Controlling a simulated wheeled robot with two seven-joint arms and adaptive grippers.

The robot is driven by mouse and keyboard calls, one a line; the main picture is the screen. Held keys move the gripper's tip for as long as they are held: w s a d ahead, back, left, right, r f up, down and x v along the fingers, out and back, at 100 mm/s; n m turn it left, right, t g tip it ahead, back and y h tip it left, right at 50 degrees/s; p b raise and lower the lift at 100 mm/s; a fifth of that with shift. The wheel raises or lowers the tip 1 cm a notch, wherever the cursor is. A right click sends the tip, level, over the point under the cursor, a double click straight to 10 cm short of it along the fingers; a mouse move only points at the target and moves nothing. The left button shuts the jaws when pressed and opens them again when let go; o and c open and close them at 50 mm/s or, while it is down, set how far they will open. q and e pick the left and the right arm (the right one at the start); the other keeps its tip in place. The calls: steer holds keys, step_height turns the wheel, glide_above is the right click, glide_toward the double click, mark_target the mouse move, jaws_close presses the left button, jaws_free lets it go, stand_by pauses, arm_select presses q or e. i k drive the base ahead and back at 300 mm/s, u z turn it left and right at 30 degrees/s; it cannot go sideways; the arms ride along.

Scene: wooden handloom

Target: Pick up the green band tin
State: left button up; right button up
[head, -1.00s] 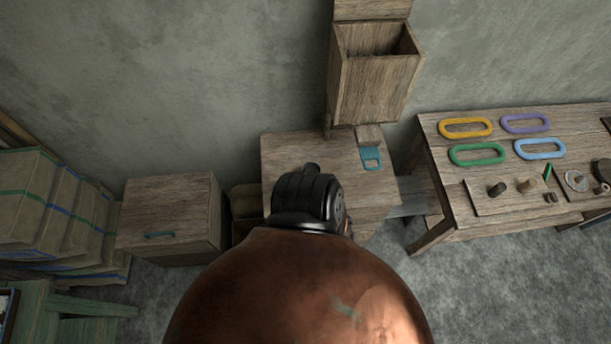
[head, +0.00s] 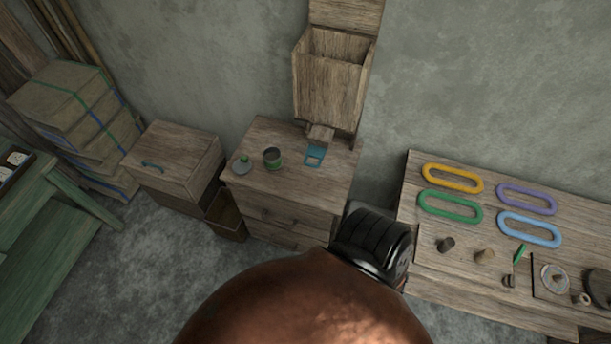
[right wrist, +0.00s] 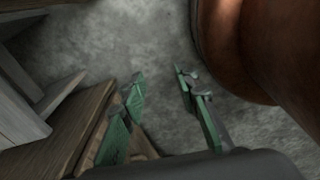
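A small dark open tin with a green band (head: 273,158) stands upright on top of the wooden drawer cabinet (head: 312,193) in the head view. A round lid with a green knob (head: 242,165) lies to its left. In the right wrist view my right gripper (right wrist: 162,88) is open, its two green-padded fingers apart with nothing between them. Grey floor shows beyond them and a wooden edge lies close on the left. The tin does not show in that view. My left gripper is not in view.
A teal tag-like piece (head: 315,156) lies right of the tin, below a wall-side wooden box (head: 330,85). A wooden chest (head: 178,160) stands left. The workbench (head: 440,270) on the right carries coloured rings and small parts. Grey floor is clear at front left.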

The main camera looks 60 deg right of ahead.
mark_target(272, 158)
steer(key=k, duration=0.35)
steer(key=z, duration=1.85)
steer(key=i, duration=0.5)
steer(key=z, duration=0.05)
